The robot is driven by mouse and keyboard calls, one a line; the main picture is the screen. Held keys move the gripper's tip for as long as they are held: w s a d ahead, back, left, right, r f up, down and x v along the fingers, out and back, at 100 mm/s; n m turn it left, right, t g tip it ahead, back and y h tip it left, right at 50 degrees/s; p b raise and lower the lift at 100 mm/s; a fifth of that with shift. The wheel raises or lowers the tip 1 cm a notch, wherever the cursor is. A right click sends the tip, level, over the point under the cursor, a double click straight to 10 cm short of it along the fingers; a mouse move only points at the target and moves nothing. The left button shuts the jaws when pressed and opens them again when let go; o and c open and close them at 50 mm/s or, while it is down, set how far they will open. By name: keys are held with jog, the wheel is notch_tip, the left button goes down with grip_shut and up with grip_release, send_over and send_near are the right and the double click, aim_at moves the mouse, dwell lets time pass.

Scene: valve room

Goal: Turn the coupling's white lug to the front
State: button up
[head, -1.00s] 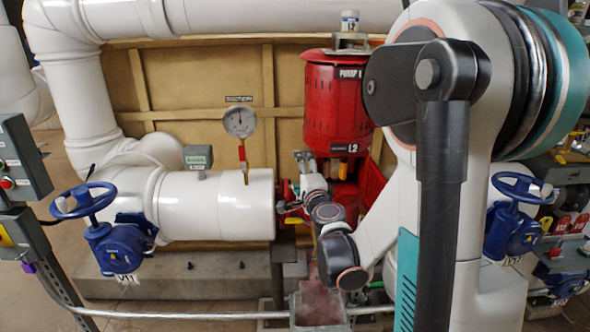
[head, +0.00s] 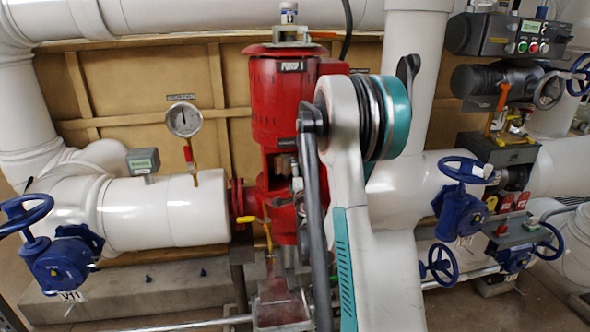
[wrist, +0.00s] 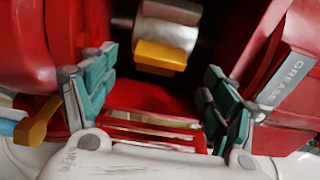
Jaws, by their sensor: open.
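The coupling (wrist: 172,37) is a silver cylinder inside the red pump (head: 279,103)'s dark opening. In the head view my arm covers most of the gripper, and the lugs cannot be made out.
Red housing walls flank the fingers; the right one carries a GREASE label (wrist: 286,79). A yellow handle (wrist: 37,120) is at left in the wrist view. A white pipe (head: 165,210) with a gauge (head: 184,119) meets the pump's left side. Blue handwheels (head: 465,168) stand to the right.

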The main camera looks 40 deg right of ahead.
aim_at(287, 159)
jog(key=b+x, duration=0.1)
jog(key=x, duration=0.5)
jog(key=shift+w+d, duration=0.2)
jog(key=shift+w, duration=0.1)
